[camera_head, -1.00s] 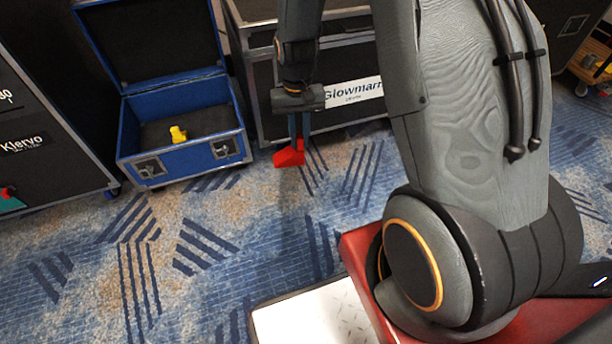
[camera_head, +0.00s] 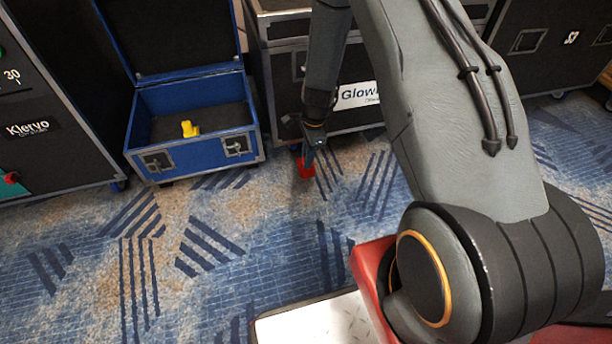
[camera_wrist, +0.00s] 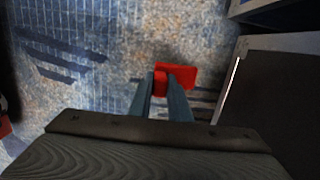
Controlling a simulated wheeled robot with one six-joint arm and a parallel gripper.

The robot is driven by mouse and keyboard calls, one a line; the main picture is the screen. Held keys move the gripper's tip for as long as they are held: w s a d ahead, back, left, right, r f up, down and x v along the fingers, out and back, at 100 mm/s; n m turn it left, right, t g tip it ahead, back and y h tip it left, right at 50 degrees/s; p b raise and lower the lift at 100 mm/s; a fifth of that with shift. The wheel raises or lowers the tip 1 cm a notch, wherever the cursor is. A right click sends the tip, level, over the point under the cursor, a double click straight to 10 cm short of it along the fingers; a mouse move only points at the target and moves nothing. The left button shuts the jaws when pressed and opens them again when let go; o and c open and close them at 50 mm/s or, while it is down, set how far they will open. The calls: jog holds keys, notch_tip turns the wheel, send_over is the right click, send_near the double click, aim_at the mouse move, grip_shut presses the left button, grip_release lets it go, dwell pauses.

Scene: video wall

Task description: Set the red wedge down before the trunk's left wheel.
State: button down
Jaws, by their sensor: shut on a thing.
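My gripper (camera_head: 307,158) is shut on the red wedge (camera_head: 305,170), which hangs from the fingertips in front of the lower front of the black Glowmarr trunk (camera_head: 284,95), near its left end. In the wrist view the two fingers (camera_wrist: 164,82) reach down to the wedge (camera_wrist: 184,72), over the carpet and beside a dark case side. I cannot tell whether the wedge touches the floor. The trunk's left wheel is not clearly visible. My arm covers part of the trunk's front.
An open blue case (camera_head: 200,155) with a yellow object (camera_head: 190,129) inside stands just left of the trunk. A black Klervo case (camera_head: 60,150) stands farther left. Another black case (camera_head: 545,50) is at the back right. The patterned carpet (camera_head: 215,240) in front is clear.

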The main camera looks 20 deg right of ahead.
aim_at(307, 172)
jog(key=shift+f+b, duration=1.5)
jog(key=shift+f, duration=2.05)
jog(key=shift+f, duration=0.2)
jog(key=c, duration=1.7)
grip_release()
jog(key=shift+o, duration=0.2)
